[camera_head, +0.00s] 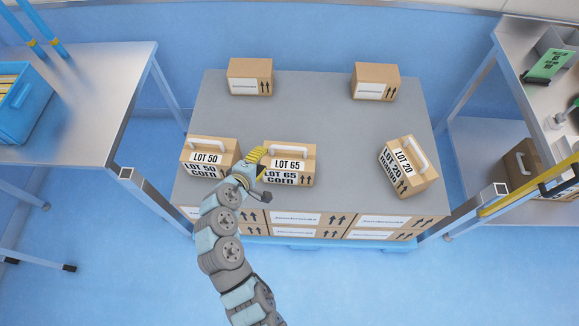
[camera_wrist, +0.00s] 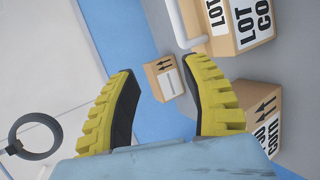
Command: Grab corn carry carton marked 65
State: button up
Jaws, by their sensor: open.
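The LOT 65 corn carton (camera_head: 289,164) is a brown box with a white handle, standing at the front middle of the grey pallet-top (camera_head: 330,125). My gripper (camera_head: 261,176) is at its left end, by the gap to the LOT 50 corn carton (camera_head: 209,158); contact cannot be told. In the wrist view my gripper (camera_wrist: 160,70) is open with yellow ribbed fingers and nothing between them. A carton (camera_wrist: 235,35) with a white handle and cut-off LOT label is beyond the right finger there. Another corn carton (camera_wrist: 265,115) shows partly at the right edge.
A LOT 20 carton (camera_head: 408,166) stands at the front right. Two plain-labelled cartons stand at the back left (camera_head: 250,76) and back right (camera_head: 376,82). A steel table (camera_head: 80,105) is on the left, shelving (camera_head: 515,60) on the right. The middle of the top is clear.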

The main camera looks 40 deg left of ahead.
jog(key=s+f+h+b, duration=0.1)
jog(key=b, duration=0.1)
send_near(285, 148)
jog(key=shift+h, duration=0.4)
jog(key=x, duration=0.2)
jog(key=a+x, duration=0.1)
jog(key=x, duration=0.2)
jog(key=shift+r, duration=0.1)
jog(key=shift+w+d+f, duration=0.1)
jog(key=shift+w+f, duration=0.3)
jog(key=shift+w, duration=0.05)
jog(key=shift+b+x, duration=0.55)
jog(key=shift+x, duration=1.75)
jog(key=shift+d, duration=0.15)
grip_shut()
